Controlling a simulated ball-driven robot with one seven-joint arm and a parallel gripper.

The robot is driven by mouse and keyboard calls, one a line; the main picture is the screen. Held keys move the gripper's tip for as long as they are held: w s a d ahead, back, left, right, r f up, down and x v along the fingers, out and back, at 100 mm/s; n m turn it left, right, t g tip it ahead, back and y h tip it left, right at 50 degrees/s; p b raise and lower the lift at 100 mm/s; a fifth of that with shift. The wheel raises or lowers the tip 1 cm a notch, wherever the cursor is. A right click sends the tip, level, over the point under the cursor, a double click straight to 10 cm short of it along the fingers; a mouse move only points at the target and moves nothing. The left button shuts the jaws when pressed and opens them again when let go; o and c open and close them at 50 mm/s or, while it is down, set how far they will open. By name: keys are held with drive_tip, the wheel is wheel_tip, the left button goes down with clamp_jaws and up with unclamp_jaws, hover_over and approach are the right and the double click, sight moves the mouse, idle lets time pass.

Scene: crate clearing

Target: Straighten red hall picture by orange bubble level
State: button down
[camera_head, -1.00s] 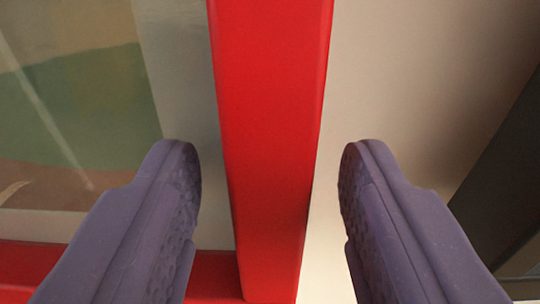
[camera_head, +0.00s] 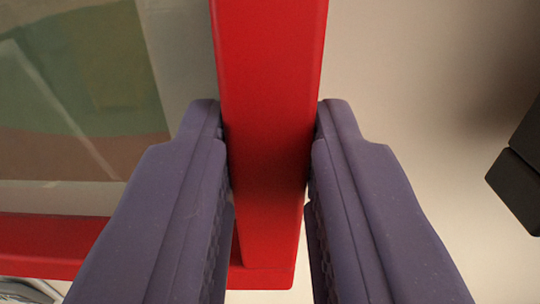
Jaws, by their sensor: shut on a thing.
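The red hall picture (camera_head: 268,60) fills the middle and left of the view. Its right frame bar runs down the centre and meets the bottom bar (camera_head: 60,240) at the lower right corner. Behind the bar on the left is the glazed picture (camera_head: 80,90) in green and brown with a pale border. My gripper (camera_head: 270,125) has its two purple fingers on either side of the right bar, a little above the corner. It is shut on the bar. The orange bubble level does not show in this view.
A plain beige wall (camera_head: 420,80) lies to the right of the frame. A dark block-like object (camera_head: 520,170) stands at the right edge. A pale, shiny thing (camera_head: 25,290) shows at the lower left, too cut off to name.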

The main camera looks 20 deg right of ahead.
drive_tip(key=c, duration=0.9)
unclamp_jaws()
drive_tip(key=p+v, duration=0.1)
drive_tip(key=v, duration=0.6)
drive_tip(key=shift+s+a, duration=0.15)
drive_tip(key=shift+s, duration=0.25)
